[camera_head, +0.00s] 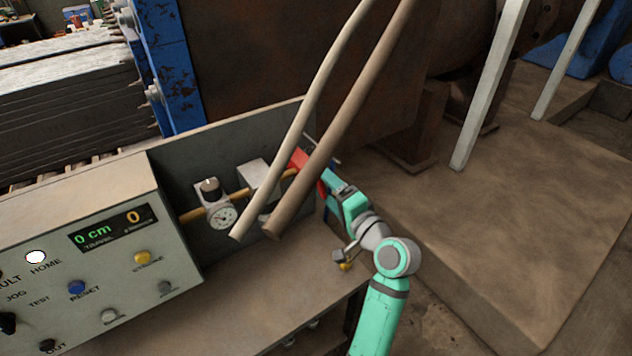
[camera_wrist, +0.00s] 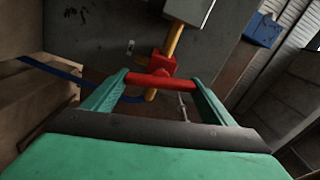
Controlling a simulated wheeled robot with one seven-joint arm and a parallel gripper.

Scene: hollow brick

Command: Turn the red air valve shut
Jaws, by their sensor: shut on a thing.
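The red air valve (camera_head: 298,157) sits at the right end of the yellow pipe, partly hidden behind hanging hoses in the head view. In the wrist view its red body (camera_wrist: 163,63) is on the yellow pipe (camera_wrist: 173,38), with the red handle (camera_wrist: 160,82) in front. My gripper (camera_wrist: 160,84) is shut on this handle, one teal finger at each end. The handle looks to lie across the pipe. In the head view my gripper (camera_head: 324,180) reaches the valve from the lower right, and the contact is partly covered.
Two beige hoses (camera_head: 335,120) hang in front of the valve. A pressure gauge (camera_head: 222,216) and a grey box (camera_head: 256,176) are on the pipe to its left. The control panel (camera_head: 120,250) stands at lower left. A blue hose (camera_wrist: 70,75) runs behind my fingers.

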